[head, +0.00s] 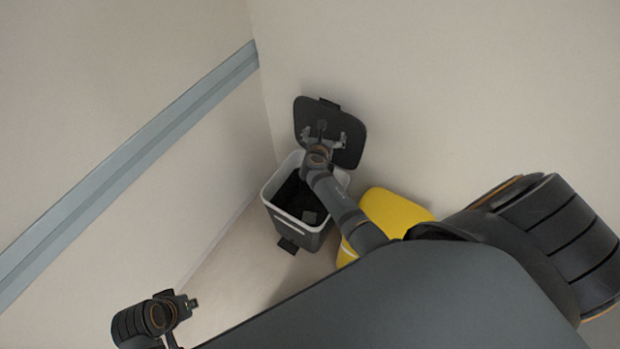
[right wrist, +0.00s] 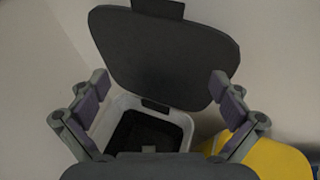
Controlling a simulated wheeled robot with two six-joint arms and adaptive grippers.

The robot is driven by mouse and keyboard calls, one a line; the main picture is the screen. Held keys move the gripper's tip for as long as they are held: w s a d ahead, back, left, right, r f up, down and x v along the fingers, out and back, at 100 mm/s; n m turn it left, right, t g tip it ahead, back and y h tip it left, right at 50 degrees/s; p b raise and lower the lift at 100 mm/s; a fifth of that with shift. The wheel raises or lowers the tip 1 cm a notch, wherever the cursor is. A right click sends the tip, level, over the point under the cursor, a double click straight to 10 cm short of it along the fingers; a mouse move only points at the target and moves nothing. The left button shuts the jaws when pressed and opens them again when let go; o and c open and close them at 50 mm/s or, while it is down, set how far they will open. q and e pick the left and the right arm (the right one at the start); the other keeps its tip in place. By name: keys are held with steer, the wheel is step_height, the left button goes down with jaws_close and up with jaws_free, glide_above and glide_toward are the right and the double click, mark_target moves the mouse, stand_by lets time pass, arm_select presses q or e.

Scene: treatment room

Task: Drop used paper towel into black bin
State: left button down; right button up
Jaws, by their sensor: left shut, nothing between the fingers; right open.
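The black bin (head: 287,222) stands in the corner with its black lid (head: 350,148) tipped up and open. It has a pale rim and a dark inside, and also shows in the right wrist view (right wrist: 185,122) with the raised lid (right wrist: 160,55). My right gripper (head: 323,134) is open and empty above the bin, in front of the lid. My left gripper (head: 190,303) is shut and empty, low at the left, away from the bin.
A yellow bin (head: 395,212) stands close to the right of the black bin, partly hidden by my right arm. Walls close in behind and at the left, with a grey rail (head: 130,160) on the left wall. Floor in front of the black bin is clear.

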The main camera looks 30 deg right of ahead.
arm_select(q)
steer(key=p+v, duration=0.2)
steer(key=v, duration=0.1)
steer(key=shift+w+d+r, duration=0.1)
steer(key=shift+w+r, duration=0.2)
steer(key=shift+r, duration=0.1)
